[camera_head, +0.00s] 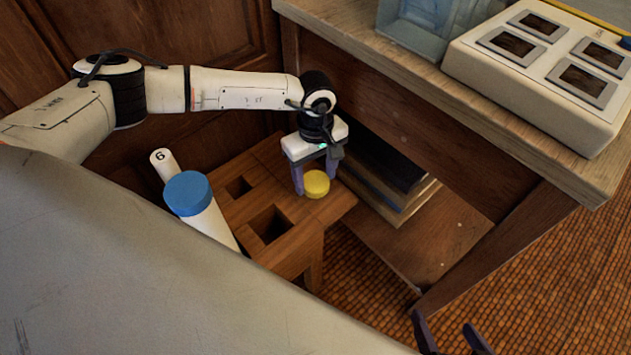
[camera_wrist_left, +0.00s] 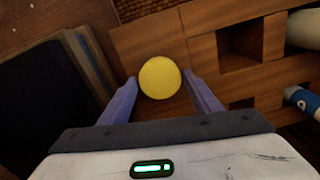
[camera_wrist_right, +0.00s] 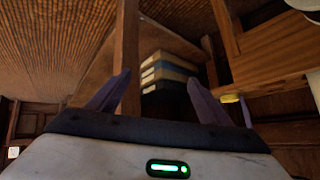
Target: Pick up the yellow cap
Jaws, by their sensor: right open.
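The yellow cap (camera_head: 316,184) is a small round disc at the right end of the brown wooden rack. It also shows in the left wrist view (camera_wrist_left: 160,78), between the fingertips. My left gripper (camera_head: 314,186) points down with one purple finger on each side of the cap. The fingers are very close to its sides; I cannot tell if they press on it. My right gripper (camera_wrist_right: 158,78) is open and empty, away from the rack. Its fingertips show at the lower edge of the head view. The cap's underside is hidden.
The wooden rack (camera_head: 285,235) has square holes. A white tube with a blue cap (camera_head: 188,193) and a white tube marked 6 (camera_head: 161,160) stand at its left. A desk (camera_head: 400,85) overhangs at the right, with dark flat items (camera_head: 385,165) on a shelf beneath.

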